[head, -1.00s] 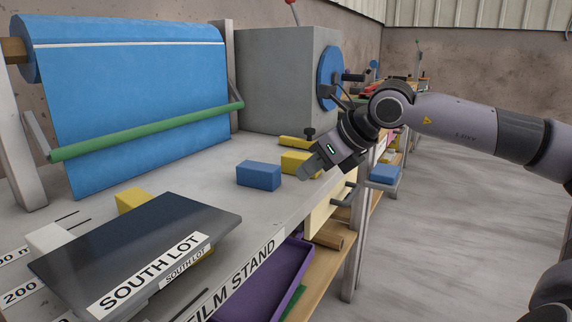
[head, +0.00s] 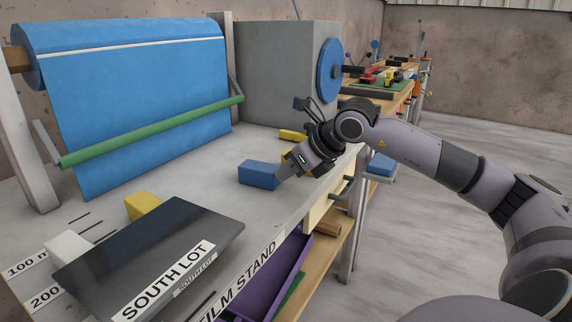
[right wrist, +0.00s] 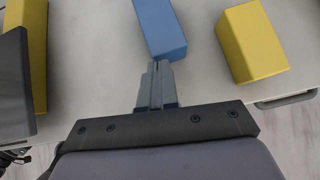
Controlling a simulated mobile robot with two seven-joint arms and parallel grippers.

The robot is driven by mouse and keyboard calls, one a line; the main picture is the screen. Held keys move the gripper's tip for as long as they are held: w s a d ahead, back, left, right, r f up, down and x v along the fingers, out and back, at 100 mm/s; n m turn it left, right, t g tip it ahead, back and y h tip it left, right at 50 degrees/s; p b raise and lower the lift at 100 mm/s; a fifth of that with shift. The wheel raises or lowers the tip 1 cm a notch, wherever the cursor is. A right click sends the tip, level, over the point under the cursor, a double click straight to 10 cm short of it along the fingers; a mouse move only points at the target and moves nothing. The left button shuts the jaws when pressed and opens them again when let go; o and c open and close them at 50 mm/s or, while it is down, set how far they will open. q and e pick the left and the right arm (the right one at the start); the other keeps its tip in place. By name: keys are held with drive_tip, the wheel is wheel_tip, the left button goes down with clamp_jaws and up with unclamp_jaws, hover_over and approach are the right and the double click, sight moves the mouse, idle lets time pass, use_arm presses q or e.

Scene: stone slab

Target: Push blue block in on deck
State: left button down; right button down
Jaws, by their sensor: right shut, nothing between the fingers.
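The blue block (head: 258,174) lies on the grey bench top, beyond the dark deck plate (head: 140,250) labelled SOUTH LOT. The plate is raised, with a yellow block (head: 143,205) and a white block (head: 68,246) at its far and left edges. My right gripper (head: 284,173) is shut and empty, low at the right end of the blue block. In the right wrist view the fingertips (right wrist: 156,66) are at the near end of the blue block (right wrist: 160,28); I cannot tell whether they touch. My left gripper is not in view.
Another yellow block (right wrist: 252,42) lies beside the blue one, partly hidden by my gripper in the head view. A blue film roll with a green bar (head: 155,132) and a grey machine (head: 275,75) stand behind. A purple tray (head: 275,280) is below the bench edge.

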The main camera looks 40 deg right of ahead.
sight(257, 166)
drive_tip(key=shift+w, duration=0.15)
idle(0.3)
drive_tip(key=shift+w+r+p, duration=0.15)
drive_tip(key=shift+p, duration=0.15)
drive_tip(key=w+p, duration=0.2)
drive_tip(key=w+a+p, duration=0.1)
drive_tip(key=w+p, duration=0.1)
drive_tip(key=w, duration=0.1)
drive_tip(key=shift+a+r, duration=0.1)
drive_tip(key=shift+w+a+f+p, duration=0.1)
drive_tip(key=shift+w+p, duration=0.1)
drive_tip(key=shift+w, duration=0.15)
drive_tip(key=shift+w+a+f+p, duration=0.1)
drive_tip(key=shift+w+p, duration=0.05)
drive_tip(key=shift+w, duration=0.2)
drive_tip(key=shift+s+d+f, duration=0.1)
